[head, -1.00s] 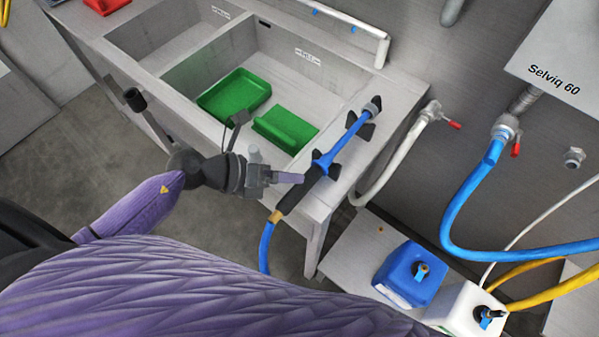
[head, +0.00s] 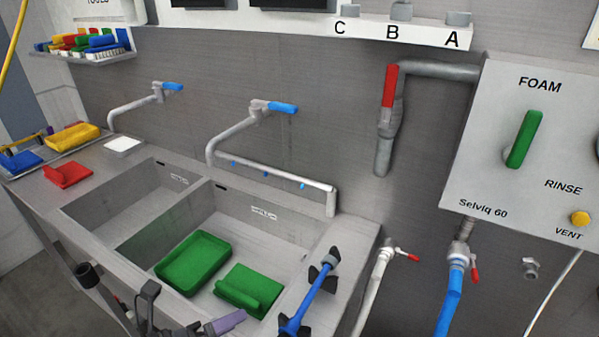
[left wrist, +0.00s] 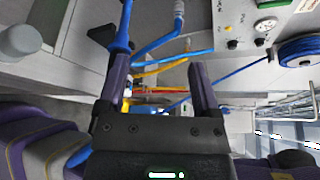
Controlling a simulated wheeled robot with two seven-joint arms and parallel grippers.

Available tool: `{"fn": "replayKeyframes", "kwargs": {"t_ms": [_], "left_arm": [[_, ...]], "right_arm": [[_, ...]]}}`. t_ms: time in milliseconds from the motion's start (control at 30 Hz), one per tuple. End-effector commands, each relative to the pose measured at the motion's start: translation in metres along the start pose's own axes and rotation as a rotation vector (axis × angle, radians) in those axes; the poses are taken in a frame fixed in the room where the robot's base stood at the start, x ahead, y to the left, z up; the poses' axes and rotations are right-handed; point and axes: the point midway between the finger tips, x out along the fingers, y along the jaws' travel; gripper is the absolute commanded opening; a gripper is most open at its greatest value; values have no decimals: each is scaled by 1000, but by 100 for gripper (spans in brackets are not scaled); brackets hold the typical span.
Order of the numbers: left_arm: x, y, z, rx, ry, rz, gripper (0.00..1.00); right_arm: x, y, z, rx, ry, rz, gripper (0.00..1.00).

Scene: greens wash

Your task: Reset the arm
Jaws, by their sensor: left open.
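My left gripper (head: 228,322) shows at the bottom edge of the head view, where only a purple finger and part of the wrist are visible. In the left wrist view (left wrist: 160,82) its two purple fingers stand apart with nothing between them. A blue lance (head: 312,297) lies in black holders on the sink's right rim, to the right of the gripper and apart from it. The lance also shows beyond the left finger in the left wrist view (left wrist: 122,35). Most of my left arm is cut off in the head view. My right gripper is not seen.
A red scoop-like item (head: 67,175) sits on the left ledge. Taps (head: 262,108) and a foam control box (head: 540,150) are on the wall, with hoses at the right.

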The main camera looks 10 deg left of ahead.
Motion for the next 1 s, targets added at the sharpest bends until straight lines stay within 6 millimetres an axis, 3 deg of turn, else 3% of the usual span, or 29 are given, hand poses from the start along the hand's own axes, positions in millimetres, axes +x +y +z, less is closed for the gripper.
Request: {"fn": "replayKeyframes", "kwargs": {"t_ms": [33,100,167,233,433,567,667,1000], "left_arm": [[3,-15,19,-181,-204,-52,82],[-7,-17,47,-513,-516,-79,82],[-21,-4,55,-786,-724,-56,82],[-35,15,48,-1068,-900,8,82],[-57,47,-21,-1677,-1153,306,82],[-64,43,-77,-1965,-1195,559,82],[-70,28,-120,-2141,-1179,785,82],[-39,162,-188,-2118,-1208,906,82]], "right_arm": [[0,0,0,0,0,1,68],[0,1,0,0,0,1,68],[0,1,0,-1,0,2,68],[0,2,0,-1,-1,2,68],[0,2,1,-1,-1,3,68],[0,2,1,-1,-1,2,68],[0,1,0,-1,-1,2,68],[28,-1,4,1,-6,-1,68]]}}
